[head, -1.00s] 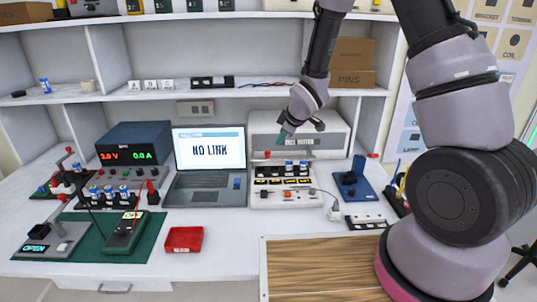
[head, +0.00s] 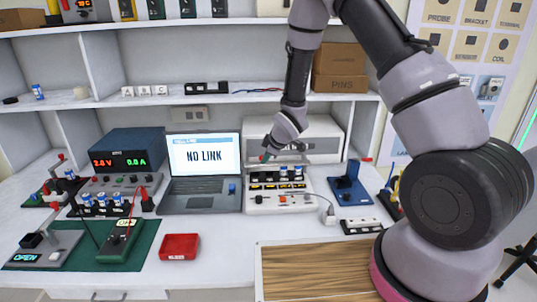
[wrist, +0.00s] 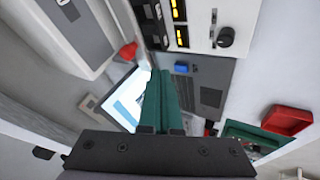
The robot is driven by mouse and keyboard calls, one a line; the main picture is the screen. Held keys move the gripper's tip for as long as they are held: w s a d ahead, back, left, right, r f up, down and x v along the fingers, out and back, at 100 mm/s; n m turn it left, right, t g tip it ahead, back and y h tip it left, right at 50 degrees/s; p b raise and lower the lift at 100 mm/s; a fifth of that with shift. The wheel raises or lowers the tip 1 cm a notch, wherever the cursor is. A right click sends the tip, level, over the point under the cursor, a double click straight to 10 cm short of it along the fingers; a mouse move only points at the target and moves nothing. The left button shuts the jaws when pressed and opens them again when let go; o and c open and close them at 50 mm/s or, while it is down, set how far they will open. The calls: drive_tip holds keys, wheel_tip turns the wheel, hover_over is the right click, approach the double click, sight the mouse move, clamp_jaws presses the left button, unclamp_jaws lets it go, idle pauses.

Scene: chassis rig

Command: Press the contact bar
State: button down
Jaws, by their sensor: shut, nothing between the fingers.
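The white tester unit (head: 294,203) has a pale horizontal bar (head: 284,163) across its back, above several blue-and-white cells. This looks like the contact bar, though I cannot be certain. A red knob at its left end (head: 269,156) also shows in the wrist view (wrist: 128,50). My gripper (head: 264,157) is over the bar's left end, close to the red knob. In the wrist view its green fingers (wrist: 162,78) are together with nothing between them. I cannot tell whether the fingertips touch the bar, and they hide part of that end.
A laptop (head: 203,160) reading "NO LINK" stands just left of the unit, with a white box (head: 318,133) behind. A blue stand (head: 350,182) is to the right. A red tray (head: 180,246) sits in front. The shelf edge (head: 225,97) runs above.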

sight(259, 164)
drive_tip(key=shift+w+a+f, duration=0.1)
drive_tip(key=shift+w+f, duration=0.45)
drive_tip(key=shift+w, duration=0.45)
drive_tip(key=shift+w+a+f, duration=0.1)
drive_tip(key=shift+w+f, duration=0.5)
drive_tip(key=shift+w, duration=0.4)
drive_tip(key=shift+w+a+f, duration=0.1)
drive_tip(key=shift+w+f, duration=0.45)
drive_tip(key=shift+w, duration=0.45)
drive_tip(key=shift+w, duration=0.1)
drive_tip(key=w, duration=0.5)
drive_tip(key=shift+w, duration=0.7)
drive_tip(key=shift+r, duration=0.1)
